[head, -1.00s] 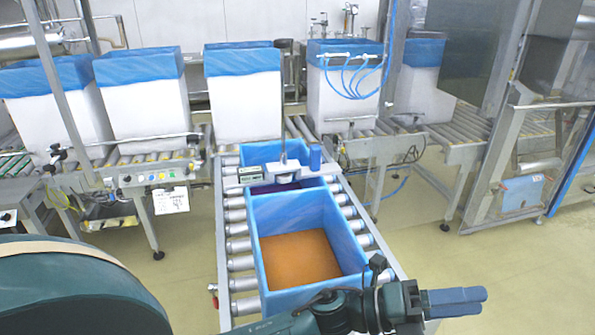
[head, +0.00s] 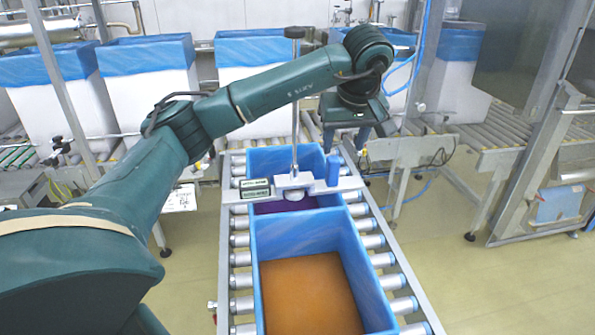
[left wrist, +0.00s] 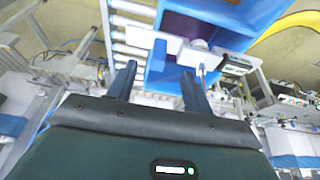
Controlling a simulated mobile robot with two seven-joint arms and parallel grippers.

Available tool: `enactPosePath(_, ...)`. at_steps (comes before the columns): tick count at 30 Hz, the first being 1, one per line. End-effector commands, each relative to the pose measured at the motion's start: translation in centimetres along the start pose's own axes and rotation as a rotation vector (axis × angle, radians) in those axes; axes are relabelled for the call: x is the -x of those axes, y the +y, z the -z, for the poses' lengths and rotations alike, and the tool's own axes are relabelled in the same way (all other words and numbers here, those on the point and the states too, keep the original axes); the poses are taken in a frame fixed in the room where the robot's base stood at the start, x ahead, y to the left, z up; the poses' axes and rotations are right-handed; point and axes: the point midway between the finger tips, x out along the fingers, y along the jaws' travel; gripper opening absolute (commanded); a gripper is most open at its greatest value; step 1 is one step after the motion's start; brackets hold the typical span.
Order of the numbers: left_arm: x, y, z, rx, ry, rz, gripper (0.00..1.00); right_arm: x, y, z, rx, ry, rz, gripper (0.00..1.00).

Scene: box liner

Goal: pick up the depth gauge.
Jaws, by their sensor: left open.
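The depth gauge appears to be the upright thin rod with a dark knob (head: 294,33), standing at a grey crosspiece (head: 318,187) that spans the conveyor over the blue-lined boxes. My left gripper (head: 350,138) is open and empty, fingers pointing down, to the right of the rod and above the far end of the crosspiece. In the left wrist view its two fingers (left wrist: 158,72) are spread, with the crosspiece (left wrist: 172,46) beyond them. My right gripper is not seen.
A blue-lined box with a brown bottom (head: 312,290) sits on the roller conveyor (head: 240,262) in front. Several white boxes with blue liners (head: 150,95) stand behind. A metal frame (head: 520,160) stands at right.

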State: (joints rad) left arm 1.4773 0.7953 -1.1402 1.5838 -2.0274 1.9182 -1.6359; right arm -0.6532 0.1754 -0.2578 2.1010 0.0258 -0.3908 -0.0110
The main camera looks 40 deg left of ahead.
Motion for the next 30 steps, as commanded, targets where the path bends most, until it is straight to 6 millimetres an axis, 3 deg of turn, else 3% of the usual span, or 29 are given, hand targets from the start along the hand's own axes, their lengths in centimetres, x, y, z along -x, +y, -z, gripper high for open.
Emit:
enactPosePath(5,-0.1,-0.6,0.9,0.002,0.027,0.023,0.51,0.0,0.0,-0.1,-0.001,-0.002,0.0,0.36)
enactPosePath(15,-6.0,-0.7,1.0,0.003,0.024,0.023,0.51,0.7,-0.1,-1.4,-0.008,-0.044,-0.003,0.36)
enactPosePath(23,-8.0,-0.6,1.1,0.003,0.025,0.021,0.51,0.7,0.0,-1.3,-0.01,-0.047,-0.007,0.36)
enactPosePath(30,-11.5,-0.4,1.4,0.002,0.024,0.021,0.51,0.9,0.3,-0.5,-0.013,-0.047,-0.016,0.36)
